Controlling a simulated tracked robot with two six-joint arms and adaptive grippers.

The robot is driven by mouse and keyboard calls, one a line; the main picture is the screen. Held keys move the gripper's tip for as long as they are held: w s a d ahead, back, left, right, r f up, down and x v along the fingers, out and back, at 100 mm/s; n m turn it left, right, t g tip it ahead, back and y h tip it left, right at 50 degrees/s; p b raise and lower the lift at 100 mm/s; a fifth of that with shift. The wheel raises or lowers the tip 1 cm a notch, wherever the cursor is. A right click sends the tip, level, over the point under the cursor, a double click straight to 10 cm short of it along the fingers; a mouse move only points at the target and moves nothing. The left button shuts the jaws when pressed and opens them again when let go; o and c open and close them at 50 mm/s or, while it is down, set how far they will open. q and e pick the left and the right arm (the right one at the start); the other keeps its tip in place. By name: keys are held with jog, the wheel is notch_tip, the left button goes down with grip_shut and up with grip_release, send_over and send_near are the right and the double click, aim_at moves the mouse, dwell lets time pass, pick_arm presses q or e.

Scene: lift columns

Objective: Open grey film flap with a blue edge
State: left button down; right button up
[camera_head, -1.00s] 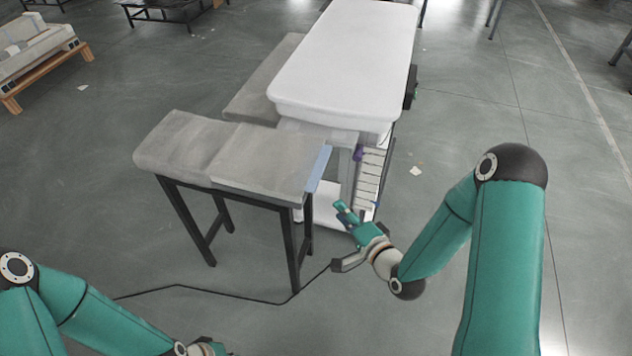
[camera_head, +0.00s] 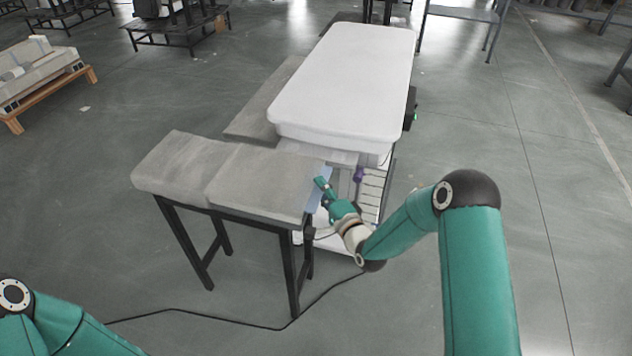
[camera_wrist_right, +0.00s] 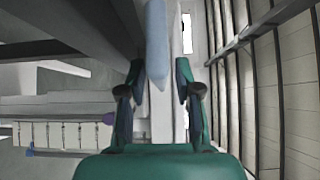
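The grey film flap (camera_head: 262,182) lies flat as the right-hand part of the grey cover on a black-legged stand. Its blue edge (camera_head: 316,198) runs along the right side, partly behind my right gripper (camera_head: 321,184). In the right wrist view the blue edge (camera_wrist_right: 157,45) runs between the two fingertips of the right gripper (camera_wrist_right: 160,70). The fingers stand apart on either side of it, and gaps show, so the gripper is open. My left gripper is out of view; only its arm shows at the lower left.
A white-topped unit (camera_head: 345,85) stands just behind the flap, with a slatted rack (camera_head: 372,190) on its right side near my gripper. The stand's black legs (camera_head: 290,265) and a black cable (camera_head: 240,323) are below. Open floor lies to the right.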

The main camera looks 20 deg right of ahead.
jog(key=shift+w+a, duration=0.2)
jog(key=shift+w, duration=0.6)
jog(key=shift+w+a, duration=0.15)
jog(key=shift+w, duration=0.6)
grip_shut()
